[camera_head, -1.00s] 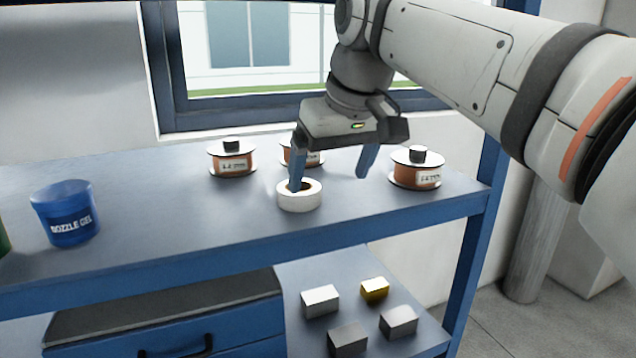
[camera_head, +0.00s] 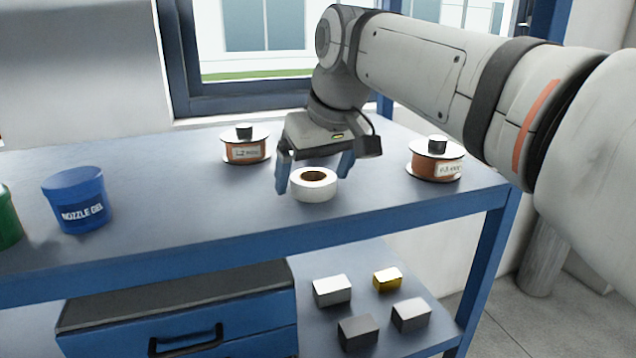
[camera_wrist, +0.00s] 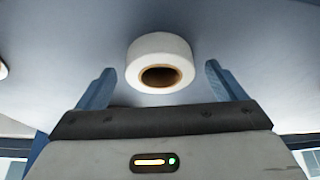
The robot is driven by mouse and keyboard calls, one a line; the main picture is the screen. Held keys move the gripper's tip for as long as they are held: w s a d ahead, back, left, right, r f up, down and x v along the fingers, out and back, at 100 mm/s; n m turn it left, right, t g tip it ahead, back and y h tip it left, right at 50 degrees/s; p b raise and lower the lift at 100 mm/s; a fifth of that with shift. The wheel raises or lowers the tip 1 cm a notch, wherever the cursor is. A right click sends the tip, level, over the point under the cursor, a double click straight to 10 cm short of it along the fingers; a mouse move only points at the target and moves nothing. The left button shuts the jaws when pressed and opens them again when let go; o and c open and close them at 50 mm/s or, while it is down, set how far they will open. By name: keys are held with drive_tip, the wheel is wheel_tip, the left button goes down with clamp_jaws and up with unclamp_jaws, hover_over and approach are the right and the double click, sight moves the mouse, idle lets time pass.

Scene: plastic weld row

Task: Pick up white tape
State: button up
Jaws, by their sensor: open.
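The white tape (camera_head: 313,186) is a roll with a brown core, lying flat on the blue-framed bench near its front edge. In the wrist view the white tape (camera_wrist: 160,62) sits between and just beyond the two blue fingertips. My gripper (camera_head: 314,178) is open and low over the bench, with one finger left of the roll and the other behind its right side. My gripper (camera_wrist: 160,80) also shows in the wrist view, with a gap between each finger and the roll. I cannot tell whether a fingertip touches the bench.
An orange wire spool (camera_head: 245,147) stands behind left, and another spool (camera_head: 436,160) stands to the right. A blue nozzle gel tub (camera_head: 77,200) and a green container (camera_head: 8,220) are at the far left. Several small blocks lie on the lower shelf (camera_head: 300,335). Bench room left of the tape is clear.

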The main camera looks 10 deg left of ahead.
drive_tip(key=c, duration=1.1)
drive_tip(key=shift+r, duration=0.1)
